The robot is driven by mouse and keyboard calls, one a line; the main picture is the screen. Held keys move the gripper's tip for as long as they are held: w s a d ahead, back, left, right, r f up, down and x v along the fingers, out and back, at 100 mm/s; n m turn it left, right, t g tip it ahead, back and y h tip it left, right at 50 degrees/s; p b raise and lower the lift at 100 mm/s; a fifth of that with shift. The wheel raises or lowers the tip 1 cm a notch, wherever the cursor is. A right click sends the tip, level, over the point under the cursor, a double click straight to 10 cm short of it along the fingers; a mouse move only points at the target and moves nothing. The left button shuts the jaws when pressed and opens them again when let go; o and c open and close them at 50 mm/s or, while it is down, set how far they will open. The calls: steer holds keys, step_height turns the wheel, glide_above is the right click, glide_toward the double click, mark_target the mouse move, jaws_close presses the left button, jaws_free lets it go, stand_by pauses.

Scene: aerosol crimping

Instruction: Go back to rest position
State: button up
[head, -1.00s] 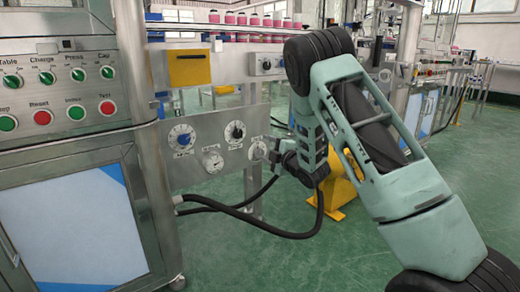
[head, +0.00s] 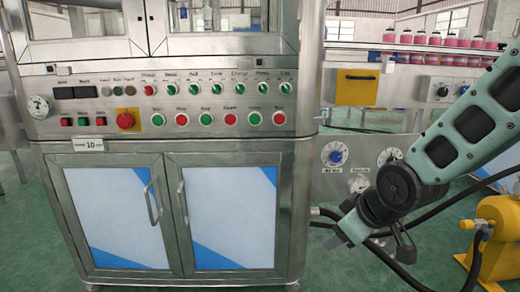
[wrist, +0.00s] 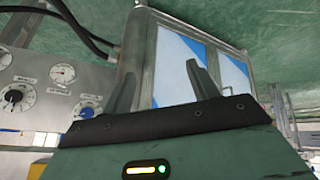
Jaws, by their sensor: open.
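My gripper (wrist: 162,82) is open and empty in the wrist view, with its two dark fingers apart. Behind it are the cabinet's blue-and-white doors (wrist: 180,68). In the head view my arm comes in from the right and bends down, and its end hangs in front of the steel dial panel (head: 325,180). The gripper touches no dial that I can see. A dial with a blue knob (head: 335,153) shows beside the arm. Another dial (head: 360,184) is close to it, and the arm hides part of the panel.
The steel control cabinet (head: 175,145) with rows of buttons fills the left and middle. Black hoses (head: 440,207) run behind my arm. A yellow machine (head: 498,240) stands at right. Pink bottles (head: 420,38) line a conveyor behind. Green floor shows at the lower right.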

steer(key=s+a+r+g+h+p, duration=0.1)
steer(key=s+a+g, duration=0.15)
steer(key=s, duration=0.95)
steer(key=s+a+r+g+h, duration=0.15)
steer(key=s+g, duration=0.25)
steer(key=s, duration=0.8)
step_height(320, 180, up, 38)
steer(key=p, duration=3.8)
steer(key=shift+w+d+m+y, duration=0.25)
steer(key=shift+d+m+y, duration=0.05)
steer(key=shift+d+y, duration=0.1)
